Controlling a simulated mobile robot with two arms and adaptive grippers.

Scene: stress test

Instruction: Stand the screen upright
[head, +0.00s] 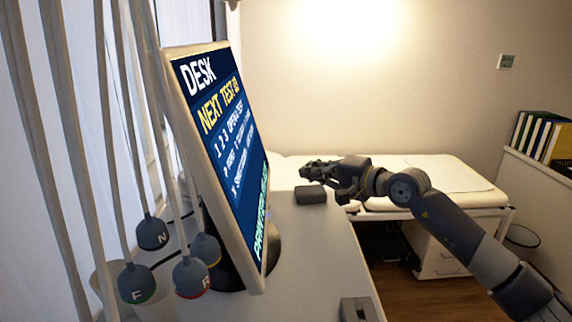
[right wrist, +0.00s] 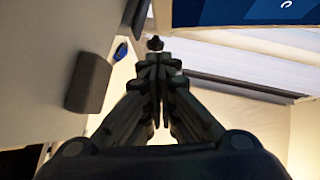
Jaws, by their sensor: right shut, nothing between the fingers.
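The screen (head: 226,150) stands on the desk at the left of the head view, its face turned right and showing lines of text. It looks tilted in the picture, and its dark round base (head: 262,258) shows partly behind its lower edge. Part of the screen also shows at the top of the right wrist view (right wrist: 240,12). My right gripper (head: 306,171) is shut and empty, to the right of the screen and apart from it, above the far end of the desk. In the right wrist view its fingers (right wrist: 155,62) are together. My left gripper is not in view.
Several hanging cables with lettered weights (head: 192,277) hang left of the screen. A dark block (head: 310,195) sits on the desk (head: 325,250) below my right gripper. A grey device (head: 358,309) is at the near edge. An examination couch (head: 440,175) stands behind.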

